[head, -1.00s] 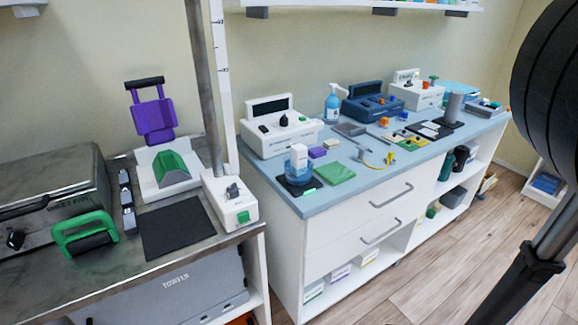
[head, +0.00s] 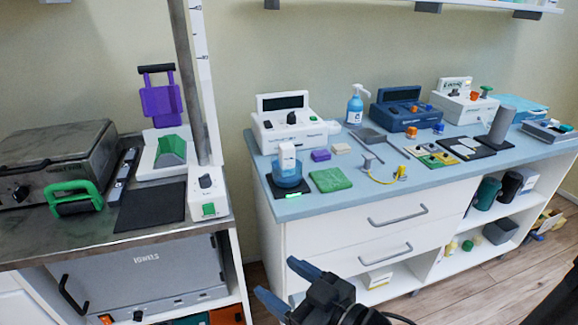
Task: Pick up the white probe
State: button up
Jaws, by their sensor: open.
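A white upright piece (head: 287,155), which may be the white probe, stands in a translucent blue bowl (head: 288,178). The bowl is on a dark pad with a green light at the left end of the blue counter (head: 335,207). Another white rounded piece (head: 331,127) sits at the right side of the white machine (head: 284,128); I cannot tell which is the probe. My gripper (head: 287,286) is at the bottom of the head view, its dark blue fingers spread and nothing between them. It appears in front of the drawers, apart from both white pieces.
A blue machine (head: 400,110) and blue pump bottle (head: 355,106) stand behind. A tall post (head: 190,80) rises left of the counter.

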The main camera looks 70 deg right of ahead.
jog(key=w+d+m+g+h+b, duration=0.1)
jog(key=w+d+h, duration=0.15)
jog(key=d, duration=0.35)
jog(key=w+d+m+h+b, duration=0.1)
jog(key=w+d+m+h, duration=0.1)
jog(key=w+d, duration=0.3)
jog(key=m+g+h+b, duration=0.2)
jog(key=m+g+h, duration=0.1)
jog(key=h, duration=0.1)
send_near(289, 152)
jog(key=x, duration=0.4)
jog(key=shift+w+r, duration=0.1)
jog(key=shift+r, duration=0.15)
jog(key=shift+w+d+r+m, duration=0.1)
jog(key=shift+w+d+m, duration=0.05)
jog(key=shift+d+m, duration=0.15)
jog(key=shift+p+x, duration=0.4)
jog(key=shift+x, duration=0.5)
jog(key=shift+f+p+x, duration=0.2)
jog(key=shift+p+x, duration=0.05)
jog(key=shift+x, duration=1.1)
jog(key=shift+f+p+x, duration=0.2)
jog(key=shift+x, duration=1.15)
jog(key=shift+c, duration=0.2)
jog(key=c, duration=1.1)
